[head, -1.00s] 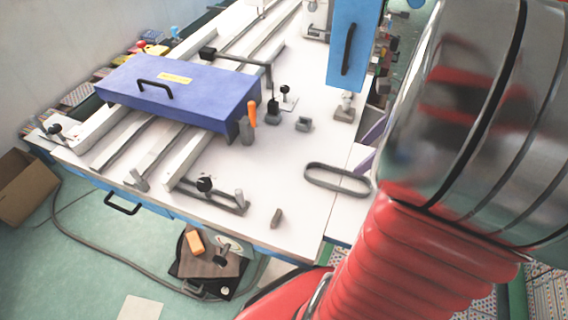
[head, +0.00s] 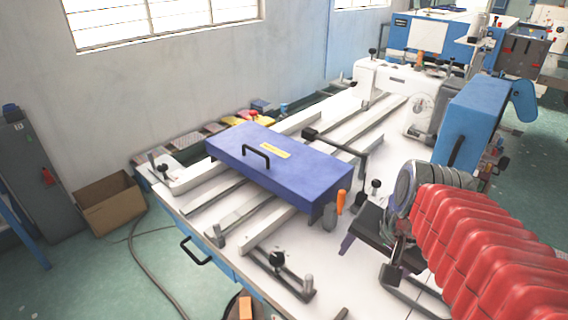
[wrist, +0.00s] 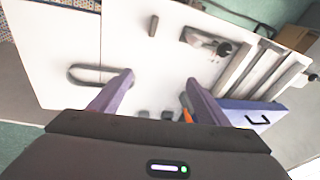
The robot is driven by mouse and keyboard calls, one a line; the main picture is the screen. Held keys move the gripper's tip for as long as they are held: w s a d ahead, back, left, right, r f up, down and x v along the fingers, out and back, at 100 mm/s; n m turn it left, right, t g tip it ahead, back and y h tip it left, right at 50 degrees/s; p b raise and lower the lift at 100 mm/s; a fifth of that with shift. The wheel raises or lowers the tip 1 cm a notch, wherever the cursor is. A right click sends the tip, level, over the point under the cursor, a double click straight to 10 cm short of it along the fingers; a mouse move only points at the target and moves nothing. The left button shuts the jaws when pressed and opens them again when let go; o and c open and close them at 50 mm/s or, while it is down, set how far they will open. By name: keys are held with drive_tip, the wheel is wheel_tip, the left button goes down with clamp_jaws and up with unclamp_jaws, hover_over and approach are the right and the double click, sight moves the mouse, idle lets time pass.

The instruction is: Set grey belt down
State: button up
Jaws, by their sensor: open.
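The grey belt is a flat oval loop lying on the white table top. In the wrist view the belt (wrist: 72,73) is at the left, its right end meeting the left finger in the picture. In the head view the belt (head: 389,288) is partly hidden behind my arm near the lower edge. My gripper (wrist: 160,80) is open with nothing between its purple fingers. In the head view my gripper (head: 350,238) is over the table. I cannot tell how high the fingers are above it.
A blue-purple box lid with a black handle (head: 275,165) lies across metal rails at the left. An orange-handled tool (head: 341,202) stands beside it. A blue machine (head: 468,125) stands behind my arm.

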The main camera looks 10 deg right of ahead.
drive_tip(key=s+a+r+n+t, duration=0.1)
drive_tip(key=s+a+n, duration=0.1)
drive_tip(key=a+n, duration=0.5)
drive_tip(key=shift+a+r+n+t, duration=0.35)
drive_tip(key=shift+n+t, duration=0.05)
drive_tip(key=shift+n, duration=0.7)
drive_tip(key=shift+o, duration=0.3)
drive_tip(key=d+f+m+g+y, duration=0.1)
drive_tip(key=d+f+m, duration=0.1)
drive_tip(key=d+m, duration=1.2)
drive_tip(key=d+f+m+g+y, duration=0.1)
drive_tip(key=d+f+m+g, duration=0.1)
drive_tip(key=d+m, duration=1.2)
drive_tip(key=shift+s+f+m, duration=0.3)
drive_tip(key=shift+s+f, duration=0.1)
drive_tip(key=shift+f, duration=0.35)
drive_tip(key=shift+f, duration=0.1)
drive_tip(key=x, duration=0.8)
drive_tip(key=shift+w+a+f, duration=0.1)
drive_tip(key=shift+f, duration=0.05)
